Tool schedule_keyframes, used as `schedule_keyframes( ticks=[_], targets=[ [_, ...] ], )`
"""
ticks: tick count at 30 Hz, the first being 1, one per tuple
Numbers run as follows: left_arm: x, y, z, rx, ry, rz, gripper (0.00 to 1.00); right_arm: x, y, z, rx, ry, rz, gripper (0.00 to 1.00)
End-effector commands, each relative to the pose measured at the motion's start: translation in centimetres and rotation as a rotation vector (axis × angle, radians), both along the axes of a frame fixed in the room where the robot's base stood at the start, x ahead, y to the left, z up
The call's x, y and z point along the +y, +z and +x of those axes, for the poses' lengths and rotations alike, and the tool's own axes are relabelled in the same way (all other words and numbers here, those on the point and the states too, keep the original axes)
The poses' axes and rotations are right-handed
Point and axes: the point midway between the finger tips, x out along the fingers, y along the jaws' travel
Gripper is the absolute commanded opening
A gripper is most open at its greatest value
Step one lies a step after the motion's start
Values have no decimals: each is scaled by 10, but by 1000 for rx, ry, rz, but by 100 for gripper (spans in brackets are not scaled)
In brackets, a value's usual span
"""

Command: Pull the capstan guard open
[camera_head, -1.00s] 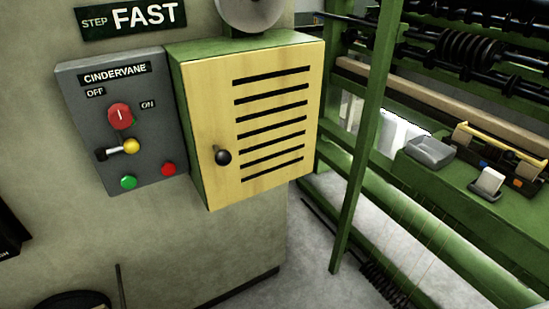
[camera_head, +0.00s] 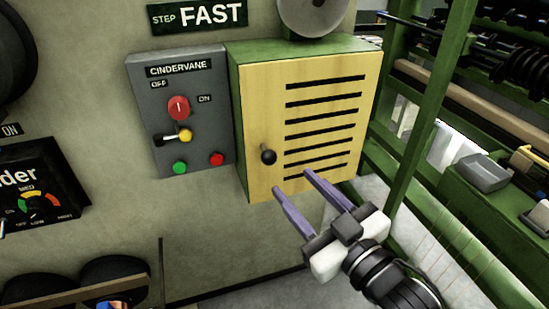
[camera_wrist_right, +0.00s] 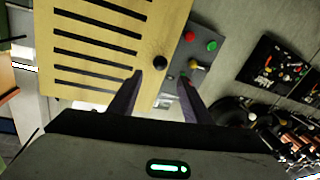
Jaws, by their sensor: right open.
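The capstan guard (camera_head: 320,90) is a yellow slotted door on a green box on the wall, and it looks shut. Its round black knob (camera_head: 268,155) is at the door's lower left. My right gripper (camera_head: 291,180) is open and empty, with purple fingers pointing up at the door's lower edge, below and right of the knob. In the right wrist view, the knob (camera_wrist_right: 160,62) shows beyond the two fingertips (camera_wrist_right: 160,75), roughly between them. The guard (camera_wrist_right: 105,45) fills the upper left there. My left gripper is not in view.
A grey CINDERVANE switch panel (camera_head: 140,90) with a red dial and buttons is mounted just left of the guard. A green machine frame post (camera_head: 420,110) stands at right. Shelved dark round items (camera_head: 115,270) are at lower left.

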Motion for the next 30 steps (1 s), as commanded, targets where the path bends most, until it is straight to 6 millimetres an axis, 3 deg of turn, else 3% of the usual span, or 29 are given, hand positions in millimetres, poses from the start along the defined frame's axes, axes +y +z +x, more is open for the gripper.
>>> schedule_keyframes(
  ticks=[9, 15, 27, 30],
  targets=[
    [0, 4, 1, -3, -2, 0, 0, 28, 0, 51, 2, -1, 1, 44],
    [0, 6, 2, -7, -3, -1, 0, 41, -1, 73, 3, 0, 1, 44],
    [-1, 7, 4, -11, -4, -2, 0, 46, -2, 81, 4, -1, 0, 44],
    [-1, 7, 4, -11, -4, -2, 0, 46, -2, 81, 4, -1, 0, 29]
  ],
)
